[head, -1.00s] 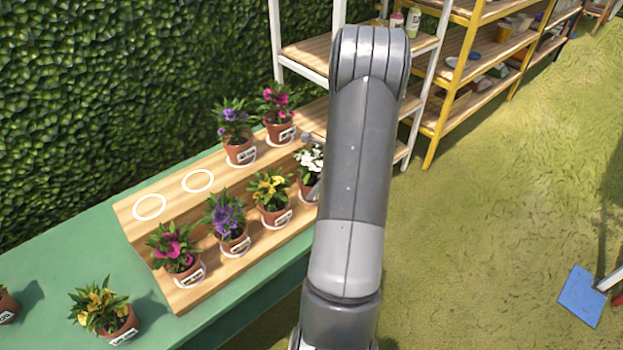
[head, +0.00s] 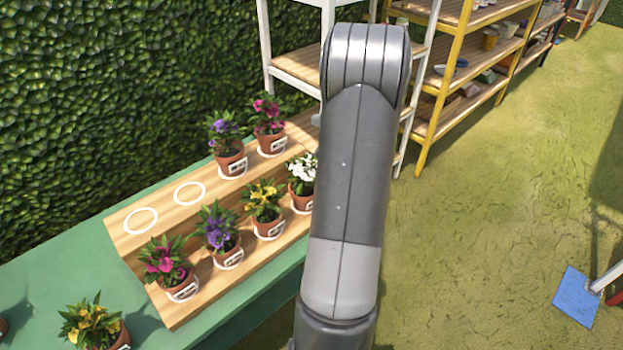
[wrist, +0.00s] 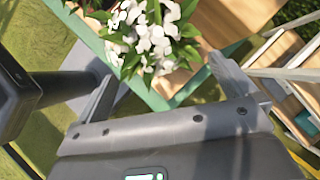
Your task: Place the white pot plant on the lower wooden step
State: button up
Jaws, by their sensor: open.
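The white pot plant (head: 300,196) has white flowers and a terracotta pot. In the head view it stands upright at the right end of the lower wooden step (head: 190,312), partly hidden by my arm. In the wrist view its white flowers and leaves (wrist: 150,38) fill the top middle, and its pot is mostly hidden. My gripper (wrist: 165,78) is open, with its fingers apart and the flowers beyond and between them. In the head view my gripper is hidden behind my arm.
Yellow, purple and pink pot plants line the lower step to the left. The upper step holds a purple and a pink plant, and two empty white rings (head: 189,194). Shelves (head: 292,68) stand behind.

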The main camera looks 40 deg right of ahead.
jog(key=s+a+r+n+g+h, duration=0.1)
jog(key=a+r+n, duration=0.5)
jog(key=a+r, duration=0.3)
jog(key=a+r+n+h, duration=0.2)
jog(key=a+r+n, duration=0.4)
jog(key=a, duration=0.6)
jog(key=s+a+r+n+t+h, duration=0.1)
jog(key=s+a+r+n, duration=0.1)
jog(key=s+a+n, duration=0.4)
jog(key=s+a+r+n+t+h, duration=0.1)
jog(key=s+a+r+n+t, duration=0.1)
jog(key=s+a+n, duration=0.4)
jog(key=s+a, duration=0.1)
jog(key=a, duration=0.2)
jog(key=shift+s+a+r+n, duration=0.2)
jog(key=shift+s+r+n, duration=0.1)
jog(key=shift+r+n, duration=0.1)
